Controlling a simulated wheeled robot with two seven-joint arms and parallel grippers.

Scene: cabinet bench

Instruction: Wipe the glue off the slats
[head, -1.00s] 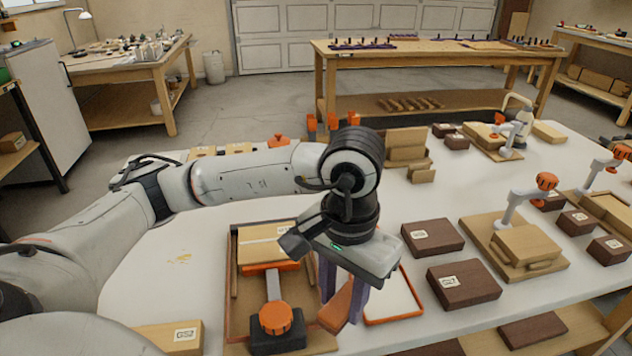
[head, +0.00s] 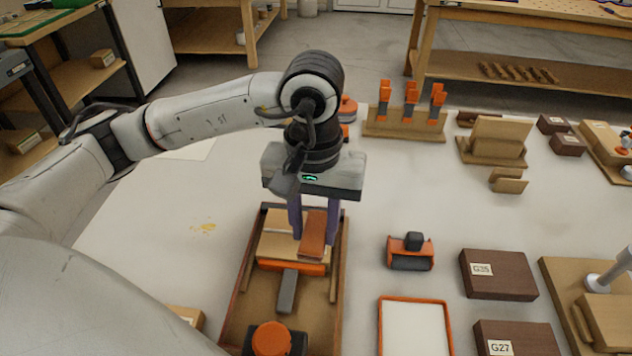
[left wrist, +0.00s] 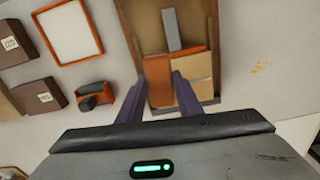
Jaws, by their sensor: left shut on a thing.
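My left gripper (head: 311,232) is shut on a reddish-brown block (head: 313,240). The block also shows between the purple fingers in the left wrist view (left wrist: 158,80). It is over the pale wooden slats (head: 280,222), which lie in a brown wooden frame (head: 240,270); I cannot tell whether it touches them. In the left wrist view the slats (left wrist: 190,90) are beside the block. An orange clamp bar (head: 280,265) crosses the near end of the slats. I cannot make out glue on the slats; part of them is hidden. My right gripper is out of view.
An orange-rimmed white tray (head: 450,325) stands right of the frame, with an orange and black tool (head: 409,252) behind it. Dark labelled boxes (head: 498,275) are further right. A yellowish smear (head: 205,227) marks the bench to the left. The bench there is mostly clear.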

